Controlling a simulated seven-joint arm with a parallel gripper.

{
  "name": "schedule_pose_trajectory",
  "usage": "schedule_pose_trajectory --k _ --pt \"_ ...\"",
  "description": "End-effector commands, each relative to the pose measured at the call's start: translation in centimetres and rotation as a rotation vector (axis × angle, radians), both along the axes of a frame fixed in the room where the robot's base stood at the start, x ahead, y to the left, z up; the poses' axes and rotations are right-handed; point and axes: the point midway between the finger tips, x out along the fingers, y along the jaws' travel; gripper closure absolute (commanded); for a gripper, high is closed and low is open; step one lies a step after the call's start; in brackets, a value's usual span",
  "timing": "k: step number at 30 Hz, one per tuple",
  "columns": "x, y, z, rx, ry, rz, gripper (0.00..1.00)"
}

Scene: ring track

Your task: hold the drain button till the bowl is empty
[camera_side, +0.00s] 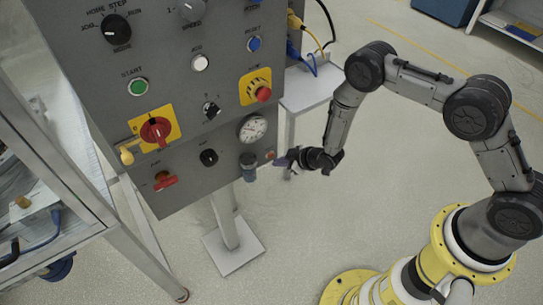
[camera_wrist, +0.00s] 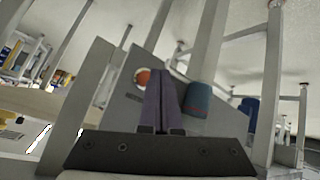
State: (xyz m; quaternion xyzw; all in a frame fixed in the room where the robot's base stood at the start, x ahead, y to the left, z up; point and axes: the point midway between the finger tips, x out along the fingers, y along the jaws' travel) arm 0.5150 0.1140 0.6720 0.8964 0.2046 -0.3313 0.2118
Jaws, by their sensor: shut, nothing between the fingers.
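The drain button, small and orange, shows at the panel's lower right edge (camera_side: 270,155) and left of my fingers in the wrist view (camera_wrist: 143,77). The bowl, a dark blue-grey cup, hangs under the gauge just left of the button (camera_side: 249,170); it shows right of my fingers in the wrist view (camera_wrist: 199,99). Its liquid level is too small to tell. My gripper (camera_side: 279,161) is shut and empty, its tips close beside the button. In the wrist view its purple fingers (camera_wrist: 163,78) partly cover the panel. I cannot tell whether they touch the button.
The grey control panel (camera_side: 222,127) carries a round gauge (camera_side: 253,128), a red stop button (camera_side: 264,94), a red-yellow rotary switch (camera_side: 155,130) and a red valve handle (camera_side: 165,181). A metal frame stands at left. The floor below my gripper is clear.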

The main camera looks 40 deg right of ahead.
Motion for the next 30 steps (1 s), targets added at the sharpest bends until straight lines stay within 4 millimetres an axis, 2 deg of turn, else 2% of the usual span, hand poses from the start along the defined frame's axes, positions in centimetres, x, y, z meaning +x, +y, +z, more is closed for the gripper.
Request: schedule_pose_trajectory --k 30 --pt "0.86 0.0 -0.01 0.0 0.0 0.0 1.0"
